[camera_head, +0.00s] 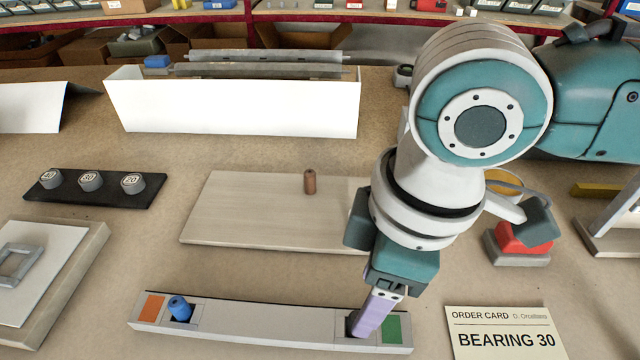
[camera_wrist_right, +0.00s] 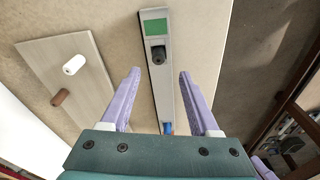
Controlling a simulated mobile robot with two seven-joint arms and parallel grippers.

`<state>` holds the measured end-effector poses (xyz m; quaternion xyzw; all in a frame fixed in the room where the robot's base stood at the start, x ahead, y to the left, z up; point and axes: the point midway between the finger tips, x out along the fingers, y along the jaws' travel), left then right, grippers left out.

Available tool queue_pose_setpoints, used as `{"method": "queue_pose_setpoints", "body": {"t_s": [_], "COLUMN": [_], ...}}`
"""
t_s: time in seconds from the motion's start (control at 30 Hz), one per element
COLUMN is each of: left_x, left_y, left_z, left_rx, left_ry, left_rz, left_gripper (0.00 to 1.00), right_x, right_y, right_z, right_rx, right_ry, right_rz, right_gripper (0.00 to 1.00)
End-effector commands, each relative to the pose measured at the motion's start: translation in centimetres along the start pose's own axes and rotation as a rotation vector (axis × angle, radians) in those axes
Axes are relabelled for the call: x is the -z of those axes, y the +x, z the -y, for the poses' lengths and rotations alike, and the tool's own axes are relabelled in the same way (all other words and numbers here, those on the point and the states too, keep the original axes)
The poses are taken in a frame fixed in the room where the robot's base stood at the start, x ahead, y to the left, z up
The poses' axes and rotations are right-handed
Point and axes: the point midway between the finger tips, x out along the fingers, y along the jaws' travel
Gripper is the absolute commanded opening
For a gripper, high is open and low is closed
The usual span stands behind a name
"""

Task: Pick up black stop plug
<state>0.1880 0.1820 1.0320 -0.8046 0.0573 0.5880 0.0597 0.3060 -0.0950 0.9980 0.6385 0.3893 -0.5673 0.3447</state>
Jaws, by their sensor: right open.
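The black stop plug (camera_wrist_right: 158,56) shows in the right wrist view, in the pocket beside the green patch (camera_wrist_right: 156,26) of a long grey holder (camera_wrist_right: 162,88). In the head view my right gripper (camera_head: 366,326) hides the plug. That gripper is over the green end of the holder (camera_head: 265,318), pointing down. In the wrist view its two lilac fingers (camera_wrist_right: 159,75) are apart with nothing between them, and the plug lies just beyond the tips, roughly centred. A blue plug (camera_head: 180,308) sits in the holder's other pocket, beside the orange patch (camera_head: 152,307). My left gripper is not in view.
A pale board (camera_head: 245,210) behind the holder bears a brown plug (camera_head: 310,181) and a white plug (camera_wrist_right: 73,65). A black strip with several numbered knobs (camera_head: 92,187) lies left. An order card (camera_head: 505,332) reads "BEARING 30". A white box (camera_head: 235,108) stands behind.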

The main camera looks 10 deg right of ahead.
Motion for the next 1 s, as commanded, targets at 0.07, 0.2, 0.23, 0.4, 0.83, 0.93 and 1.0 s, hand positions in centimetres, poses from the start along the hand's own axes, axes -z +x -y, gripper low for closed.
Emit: {"method": "queue_pose_setpoints", "body": {"t_s": [0.07,0.2,0.23,0.4,0.83,0.93,1.0], "left_x": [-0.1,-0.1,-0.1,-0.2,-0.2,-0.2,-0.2], "left_y": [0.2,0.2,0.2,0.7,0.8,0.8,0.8], "left_z": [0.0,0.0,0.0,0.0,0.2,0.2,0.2], "left_rx": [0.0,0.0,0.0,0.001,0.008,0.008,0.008], "left_ry": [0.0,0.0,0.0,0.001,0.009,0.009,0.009], "left_rz": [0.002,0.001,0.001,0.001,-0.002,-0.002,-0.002], "left_gripper": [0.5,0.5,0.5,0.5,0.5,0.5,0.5], "right_x": [0.0,-0.1,-0.1,-0.3,-0.3,-0.3,-0.3], "right_y": [0.9,2.2,2.6,5.4,6.5,6.5,6.5], "right_z": [0.0,0.0,0.0,-0.2,-0.2,-0.2,-0.2], "right_rx": [0.001,0.001,0.001,0.0,-0.001,-0.001,-0.001], "right_ry": [0.001,0.0,0.0,-0.001,-0.001,-0.001,-0.001], "right_rz": [0.001,0.001,0.001,0.0,-0.001,-0.001,-0.001], "right_gripper": [0.62,0.62,0.62,0.62,0.54,0.43,0.35]}}
